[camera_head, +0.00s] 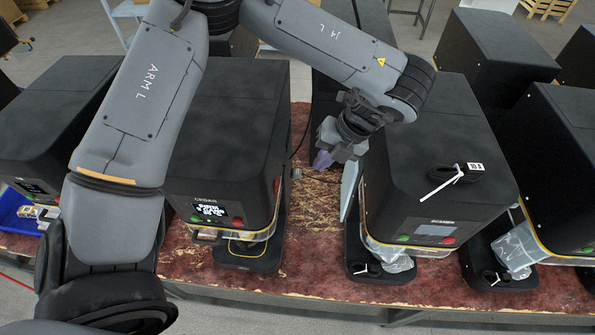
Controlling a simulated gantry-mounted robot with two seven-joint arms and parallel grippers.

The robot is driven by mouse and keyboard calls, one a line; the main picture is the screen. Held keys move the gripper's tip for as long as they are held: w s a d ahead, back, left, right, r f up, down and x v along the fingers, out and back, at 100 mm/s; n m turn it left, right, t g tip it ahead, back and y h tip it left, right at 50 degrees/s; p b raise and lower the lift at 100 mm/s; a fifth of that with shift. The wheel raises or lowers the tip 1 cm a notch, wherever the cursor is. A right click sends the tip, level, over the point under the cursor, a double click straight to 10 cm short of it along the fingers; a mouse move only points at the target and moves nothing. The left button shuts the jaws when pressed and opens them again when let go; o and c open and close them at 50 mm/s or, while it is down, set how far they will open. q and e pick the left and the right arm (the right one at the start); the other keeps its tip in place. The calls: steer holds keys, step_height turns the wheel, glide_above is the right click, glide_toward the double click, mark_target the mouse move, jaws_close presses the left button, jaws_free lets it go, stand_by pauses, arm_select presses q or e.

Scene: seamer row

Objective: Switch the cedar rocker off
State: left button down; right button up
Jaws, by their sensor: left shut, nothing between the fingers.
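The black machine labelled CEDAR (225,140) stands left of centre on the worn red-brown table. Its front has a lit display (212,208) with white text and a red button (238,221) beside it. A small grey fitting (297,173) shows at its right side, close to a dark cable. I cannot tell whether that is the rocker; its position cannot be read. My left gripper (323,160), with purplish fingertips, is shut and empty. It hangs in the gap right of the cedar machine, apart from the fitting. My right gripper is not in view.
A similar black machine (425,150) stands right of the gap, with a coiled black cable (455,172) on top. More machines flank both sides. A blue bin (18,212) is at the left. The table (310,235) is bare between the two middle machines.

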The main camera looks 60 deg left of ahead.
mark_target(277, 186)
arm_select(q)
steer(key=s+a+f, duration=0.4)
steer(key=s+f, duration=0.2)
steer(key=f, duration=0.2)
steer(key=shift+s+a+f+b, duration=0.25)
steer(key=shift+s+a+b, duration=0.05)
steer(key=shift+a, duration=0.05)
stand_by(0.5)
